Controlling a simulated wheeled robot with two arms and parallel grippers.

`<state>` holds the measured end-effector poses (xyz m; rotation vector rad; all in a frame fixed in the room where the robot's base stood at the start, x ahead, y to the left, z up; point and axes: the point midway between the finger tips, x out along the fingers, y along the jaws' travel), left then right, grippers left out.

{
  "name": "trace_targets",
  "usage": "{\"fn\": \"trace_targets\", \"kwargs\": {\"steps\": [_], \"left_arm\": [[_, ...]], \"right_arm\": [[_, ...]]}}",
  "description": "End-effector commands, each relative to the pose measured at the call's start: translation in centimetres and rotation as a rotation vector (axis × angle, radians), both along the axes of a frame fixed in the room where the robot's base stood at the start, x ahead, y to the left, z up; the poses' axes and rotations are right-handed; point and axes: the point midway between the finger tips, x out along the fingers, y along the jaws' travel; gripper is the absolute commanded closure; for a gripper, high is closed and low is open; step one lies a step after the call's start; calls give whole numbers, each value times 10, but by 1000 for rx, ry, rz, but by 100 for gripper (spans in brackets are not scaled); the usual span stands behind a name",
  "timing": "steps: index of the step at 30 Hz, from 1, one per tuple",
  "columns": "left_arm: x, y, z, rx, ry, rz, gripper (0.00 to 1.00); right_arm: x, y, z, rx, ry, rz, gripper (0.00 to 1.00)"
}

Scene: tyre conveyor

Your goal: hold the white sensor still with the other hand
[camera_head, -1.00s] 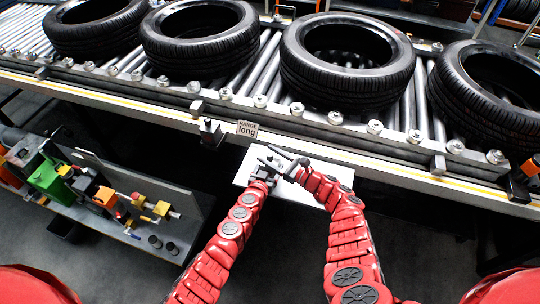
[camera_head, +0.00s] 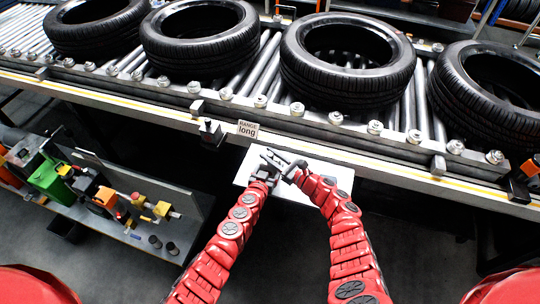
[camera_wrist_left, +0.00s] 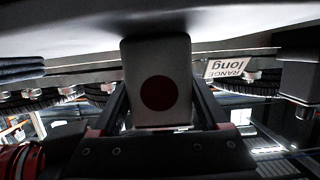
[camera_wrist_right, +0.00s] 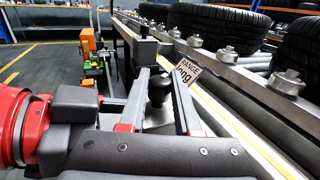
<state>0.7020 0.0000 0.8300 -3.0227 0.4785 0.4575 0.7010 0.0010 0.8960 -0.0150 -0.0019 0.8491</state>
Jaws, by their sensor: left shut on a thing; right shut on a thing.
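The white sensor (camera_wrist_left: 158,65), a pale block with a dark red dot, sits between the fingers of my left gripper (camera_wrist_left: 158,108) in the left wrist view. My left gripper is shut on it. In the right wrist view my right gripper (camera_wrist_right: 158,112) is shut on a black knob (camera_wrist_right: 158,88), with a dark bracket just behind it. In the head view my left gripper (camera_head: 262,170) and right gripper (camera_head: 283,163) meet above a white board (camera_head: 330,190); they largely hide the sensor there. I cannot tell how the knob joins the sensor.
A roller conveyor (camera_head: 300,127) with several tyres (camera_head: 345,85) runs across the back. A "RANGE long" sign (camera_head: 247,129) hangs at its edge, beside a small black bracket (camera_head: 210,133). A bench (camera_head: 115,225) with coloured parts is at the left.

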Motion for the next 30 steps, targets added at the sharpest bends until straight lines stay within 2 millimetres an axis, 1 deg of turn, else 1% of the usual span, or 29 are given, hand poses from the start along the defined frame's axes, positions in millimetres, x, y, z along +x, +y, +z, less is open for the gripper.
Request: {"fn": "trace_targets", "kwargs": {"steps": [1,12,23,24,28,30], "left_arm": [[0,-1,1,-1,-2,-2,72],[1,0,1,-1,-2,0,72],[1,1,1,0,-2,2,71],[1,1,1,0,-2,2,71],[1,0,1,0,-2,1,72],[1,0,1,0,-2,1,72]], "right_arm": [[-2,-1,-3,-3,4,-20,100],[-4,1,0,12,6,-166,100],[-4,1,1,14,6,-177,100],[-4,2,1,14,6,-176,64],[-3,1,1,14,6,-177,40],[-3,1,1,13,6,-177,38]]}}
